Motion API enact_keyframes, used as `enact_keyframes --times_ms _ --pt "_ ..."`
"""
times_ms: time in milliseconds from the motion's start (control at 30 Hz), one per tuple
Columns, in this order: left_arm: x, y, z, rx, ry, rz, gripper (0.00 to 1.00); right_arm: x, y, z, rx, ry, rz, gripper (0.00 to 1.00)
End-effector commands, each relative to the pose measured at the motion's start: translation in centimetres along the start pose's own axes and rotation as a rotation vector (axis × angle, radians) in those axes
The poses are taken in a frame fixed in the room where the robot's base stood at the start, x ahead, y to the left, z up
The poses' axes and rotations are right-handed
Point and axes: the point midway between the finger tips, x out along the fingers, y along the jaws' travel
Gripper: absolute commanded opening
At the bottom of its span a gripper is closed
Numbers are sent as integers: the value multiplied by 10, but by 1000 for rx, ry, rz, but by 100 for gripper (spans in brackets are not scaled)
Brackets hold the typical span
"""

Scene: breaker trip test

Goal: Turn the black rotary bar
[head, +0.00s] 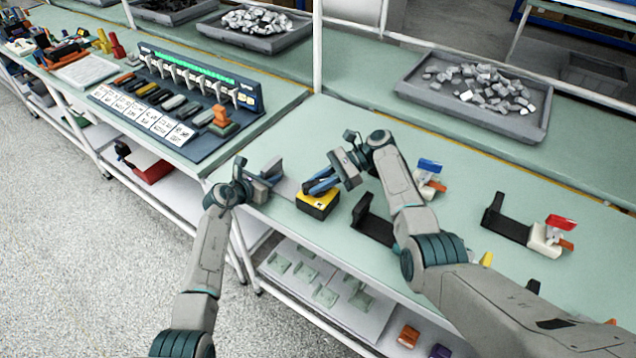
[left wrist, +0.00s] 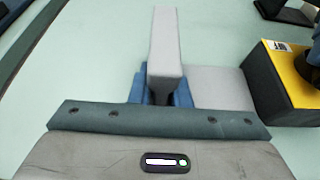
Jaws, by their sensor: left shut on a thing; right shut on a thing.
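A dark box with a yellow top (head: 316,204) sits on the green bench; the left wrist view shows its near corner (left wrist: 283,85) at the right edge. My right gripper (head: 321,186) points down onto the yellow top. It is shut on the black rotary bar, which its fingers mostly hide. A grey upright block (head: 271,170) stands left of the box, with a flat grey plate (left wrist: 220,88) between them. My left gripper (head: 262,181) is shut on this block, which shows between its blue fingers in the left wrist view (left wrist: 160,90).
A panel with green lights and a row of levers (head: 190,80) stands at the left. Black brackets (head: 510,222) with coloured blocks lie at the right. A grey tray of metal parts (head: 475,95) sits behind. The bench's front edge is close to my left gripper.

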Motion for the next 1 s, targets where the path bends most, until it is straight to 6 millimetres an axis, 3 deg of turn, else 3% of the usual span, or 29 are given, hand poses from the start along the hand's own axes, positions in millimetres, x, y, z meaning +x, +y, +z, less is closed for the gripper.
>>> enact_keyframes --times_ms 1000 --pt "1 -2 2 -1 -5 -3 0 3 3 -1 -82 0 210 0"
